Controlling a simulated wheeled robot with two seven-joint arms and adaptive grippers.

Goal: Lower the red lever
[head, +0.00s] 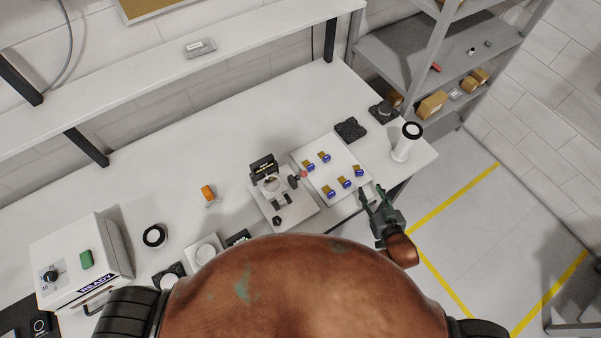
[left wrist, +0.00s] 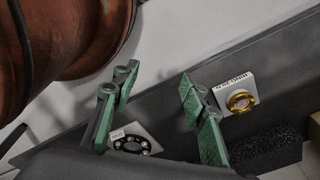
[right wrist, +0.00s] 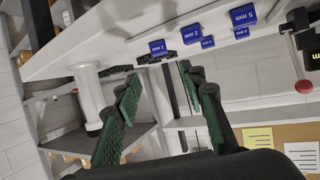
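The red lever's round red knob (head: 303,174) sticks out on the right side of the white fixture (head: 290,212) near the middle of the bench. The knob also shows in the right wrist view (right wrist: 303,86) at the right edge, beside a dark stem. My right gripper (head: 372,192) is open and empty, to the right of the fixture near the bench's front edge, apart from the lever. Its two green-padded fingers show spread in the right wrist view (right wrist: 160,76). My left gripper (left wrist: 158,78) is open and empty in the left wrist view; the head view does not show it.
A white plate (head: 322,160) with several blue-labelled pieces lies between the fixture and my right gripper. A white cylinder (head: 402,149) stands at the bench's right end. A white box with a dial (head: 108,246) is at left. An orange-handled item (head: 208,192) lies left of the fixture.

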